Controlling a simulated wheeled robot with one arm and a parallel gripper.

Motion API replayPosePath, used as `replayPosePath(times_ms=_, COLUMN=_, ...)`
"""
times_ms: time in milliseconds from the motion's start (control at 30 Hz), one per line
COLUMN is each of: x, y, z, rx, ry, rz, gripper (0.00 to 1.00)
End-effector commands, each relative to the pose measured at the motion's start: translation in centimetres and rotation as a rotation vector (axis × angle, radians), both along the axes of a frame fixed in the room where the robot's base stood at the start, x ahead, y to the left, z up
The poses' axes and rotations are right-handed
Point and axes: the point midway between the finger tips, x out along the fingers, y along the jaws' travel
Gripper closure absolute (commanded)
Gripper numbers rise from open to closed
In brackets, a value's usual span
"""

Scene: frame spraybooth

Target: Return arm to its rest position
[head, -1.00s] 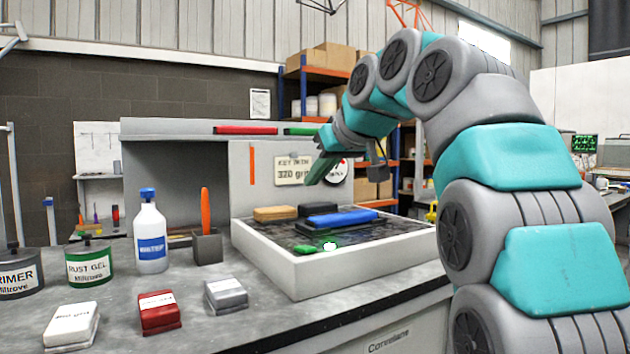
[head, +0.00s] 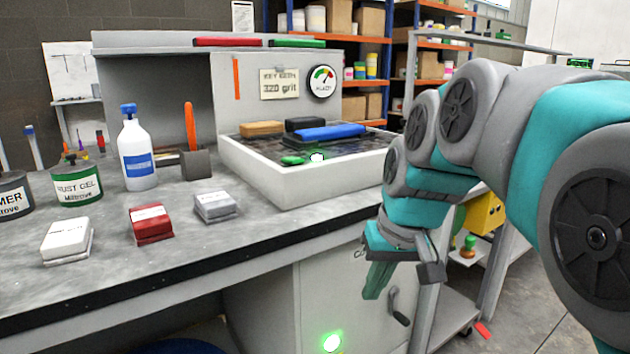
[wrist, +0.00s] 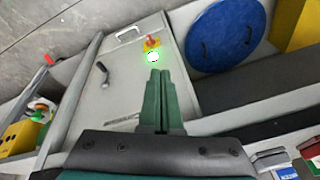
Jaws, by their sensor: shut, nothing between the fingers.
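My arm is folded at the right of the head view, clear of the bench top. My gripper (head: 378,278) hangs below the bench edge, in front of the cabinet, with its green fingers pointing down. In the wrist view my gripper (wrist: 163,75) shows its two green fingers side by side, shut, with nothing between them. Beyond the fingertips are a grey cabinet door (wrist: 135,75) with a black handle and a bright green-white glowing spot on it.
The bench holds a grey-white tray (head: 300,195) with blue, tan and black blocks, a spray bottle (head: 138,150), cans and several boxed pads. A trolley frame with a yellow box (head: 484,214) stands behind my arm. A blue round lid (wrist: 226,36) shows in the wrist view.

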Motion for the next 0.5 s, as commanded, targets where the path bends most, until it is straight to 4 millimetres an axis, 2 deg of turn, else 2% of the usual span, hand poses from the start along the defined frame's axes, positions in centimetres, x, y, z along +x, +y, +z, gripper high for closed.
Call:
replayPosePath(times_ms=33, x=-2.0, y=-0.6, z=-1.8, rx=-0.012, ry=0.040, rz=-0.014, gripper=1.00)
replayPosePath(times_ms=167, x=-7.0, y=-2.1, z=-6.3, rx=-0.048, ry=0.139, rz=-0.049, gripper=1.00)
replayPosePath(times_ms=300, x=-13.1, y=-3.6, z=-11.0, rx=-0.089, ry=0.249, rz=-0.079, gripper=1.00)
replayPosePath(times_ms=500, x=-20.1, y=-5.2, z=-15.8, rx=-0.138, ry=0.364, rz=-0.104, gripper=1.00)
